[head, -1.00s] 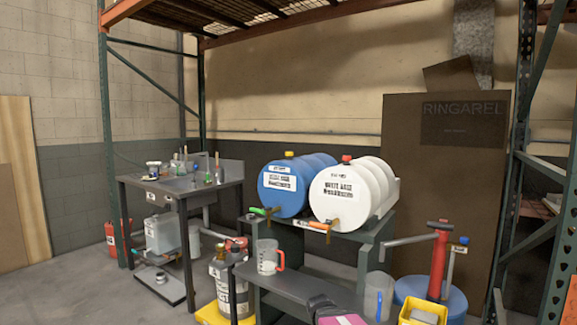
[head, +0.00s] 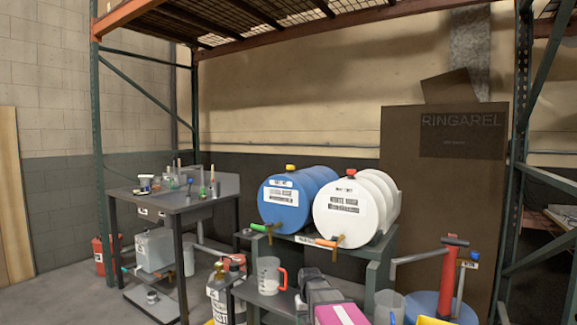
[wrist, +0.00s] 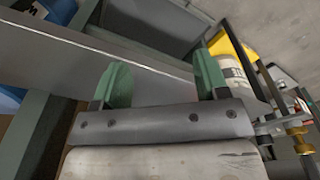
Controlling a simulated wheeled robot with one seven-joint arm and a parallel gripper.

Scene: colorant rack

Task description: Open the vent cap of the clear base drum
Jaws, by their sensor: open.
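A blue drum (head: 291,200) lies on its side on a dark green stand (head: 370,270), with a yellow cap (head: 290,168) on top and a green-handled tap (head: 261,228) at its front. Its label is hard to read. A white drum (head: 352,208) lies to its right, with a red cap (head: 350,173) and an orange-handled tap (head: 327,243); its label seems to read "White Base". Both caps look seated. In the wrist view my gripper (wrist: 163,82) is open and empty, its green fingertips apart above a grey surface. It is away from both caps, which are outside that view.
A clear jug (head: 269,277) with a red handle stands in front of the drums. A red hand pump (head: 445,280) on a blue drum stands at the right. A workbench (head: 180,202) with bottles is at the left. The space above the drums is open.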

